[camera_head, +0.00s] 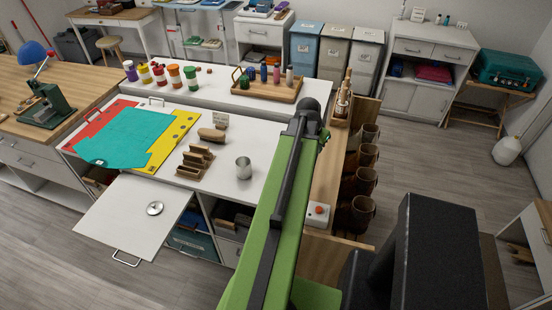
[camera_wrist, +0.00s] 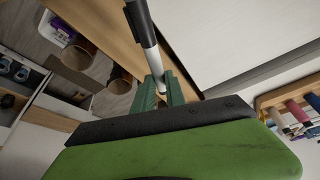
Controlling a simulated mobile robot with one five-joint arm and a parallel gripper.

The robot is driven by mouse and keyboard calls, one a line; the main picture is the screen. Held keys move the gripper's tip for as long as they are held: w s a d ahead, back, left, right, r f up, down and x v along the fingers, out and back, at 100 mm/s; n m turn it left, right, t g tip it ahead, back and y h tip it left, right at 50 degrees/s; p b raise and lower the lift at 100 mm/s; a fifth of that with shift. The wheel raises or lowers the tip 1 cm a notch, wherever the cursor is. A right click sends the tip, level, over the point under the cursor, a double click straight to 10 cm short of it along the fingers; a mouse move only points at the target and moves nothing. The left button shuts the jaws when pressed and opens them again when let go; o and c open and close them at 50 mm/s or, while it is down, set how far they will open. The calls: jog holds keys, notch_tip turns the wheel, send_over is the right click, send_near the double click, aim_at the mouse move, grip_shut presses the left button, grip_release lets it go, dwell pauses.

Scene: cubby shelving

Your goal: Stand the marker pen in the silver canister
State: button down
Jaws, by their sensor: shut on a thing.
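The silver canister (camera_head: 243,167) stands upright on the white counter, left of my arm in the head view. I cannot see anything standing in it. In the wrist view, my gripper (camera_wrist: 162,92) has its green fingers shut on the marker pen (camera_wrist: 148,48). The pen is white with a black end, and the black end points away from the fingers. Its lower end sits between the fingertips. In the head view my gripper is mostly hidden behind the end of my arm, with a bit of green showing, and I cannot make out the pen. The canister does not show in the wrist view.
A wooden rack (camera_head: 195,160) and a brown rounded object (camera_head: 212,134) are left of the canister. A wooden tray (camera_head: 268,88) with bottles stands behind. Brown cylindrical holders (camera_head: 363,180) line the counter's right side. A cabinet panel (camera_head: 135,216) is open in front.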

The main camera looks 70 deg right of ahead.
jog(key=w+d+f+b, duration=0.1)
jog(key=w+f+b, duration=0.1)
jog(key=w, duration=0.3)
jog(key=w+d+f+b, duration=0.2)
jog(key=w, duration=0.3)
jog(key=w+d+f+b, duration=0.1)
jog(key=w+f+b, duration=0.2)
jog(key=w, duration=0.2)
jog(key=shift+d, duration=0.15)
jog(key=shift+w, duration=0.3)
notch_tip(320, 180, down, 4)
jog(key=b, duration=0.4)
jog(key=shift+f, duration=0.2)
jog(key=shift+s+r, duration=0.1)
jog(key=shift+r, duration=0.15)
jog(key=shift+f+b, duration=0.3)
jog(key=shift+b, duration=0.05)
jog(key=c, duration=1.6)
grip_release()
jog(key=shift+r, duration=0.15)
jog(key=shift+o, duration=1.2)
